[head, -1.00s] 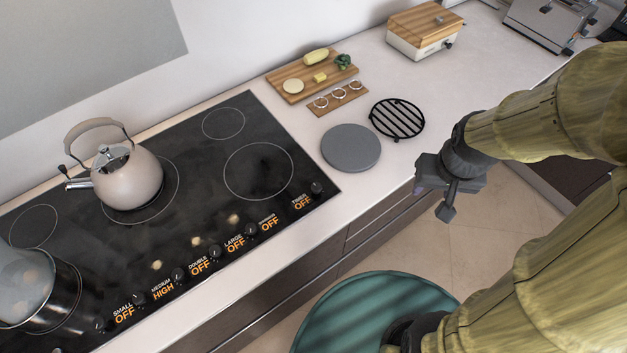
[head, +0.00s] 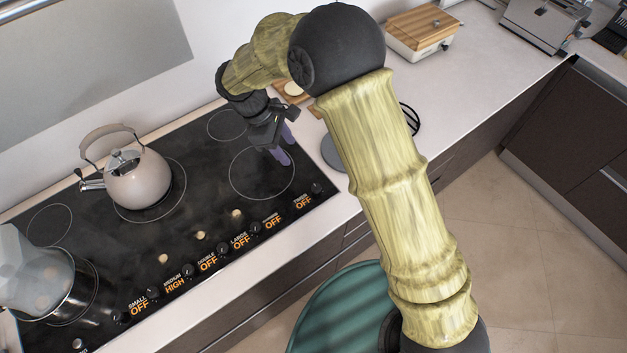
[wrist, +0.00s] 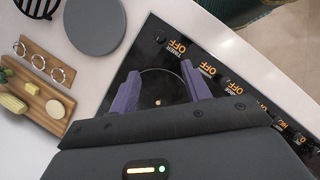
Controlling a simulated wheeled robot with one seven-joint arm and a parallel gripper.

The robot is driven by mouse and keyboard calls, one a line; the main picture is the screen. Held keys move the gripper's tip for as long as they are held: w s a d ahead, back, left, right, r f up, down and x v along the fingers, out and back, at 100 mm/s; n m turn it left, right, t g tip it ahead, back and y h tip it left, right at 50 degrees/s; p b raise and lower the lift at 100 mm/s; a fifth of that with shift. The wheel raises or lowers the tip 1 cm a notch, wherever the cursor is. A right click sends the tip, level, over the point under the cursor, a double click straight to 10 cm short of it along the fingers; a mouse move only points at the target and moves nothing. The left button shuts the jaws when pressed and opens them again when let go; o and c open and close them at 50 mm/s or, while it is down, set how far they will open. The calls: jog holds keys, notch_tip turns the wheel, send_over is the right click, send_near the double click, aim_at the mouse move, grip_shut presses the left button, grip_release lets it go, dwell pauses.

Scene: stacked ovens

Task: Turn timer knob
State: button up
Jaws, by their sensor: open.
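The timer knob (head: 317,188) is a small dark knob at the right front corner of the black cooktop (head: 215,185). The orange label beside it reads OFF. My gripper (head: 286,148) is open and empty above the right rear part of the cooktop, up and left of the knob and apart from it. In the wrist view, the two purple fingers of my gripper (wrist: 160,80) are spread over a burner ring. The timer knob (wrist: 161,39) shows beyond the fingertips there, close to the cooktop's edge.
Several other knobs line the cooktop's front; the medium label reads HIGH. A kettle (head: 137,178) and a pot (head: 68,290) stand on the left. A grey disc (wrist: 95,25) and a wooden board (wrist: 30,85) lie beside the cooktop. A wooden-lidded box (head: 420,35) stands farther back.

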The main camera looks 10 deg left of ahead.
aim_at(316, 187)
jog(key=shift+f, duration=0.1)
jog(key=p+x, duration=0.5)
jog(key=x, duration=1.2)
jog(key=shift+d+f, duration=0.1)
jog(key=shift+f, duration=0.1)
jog(key=c, duration=1)
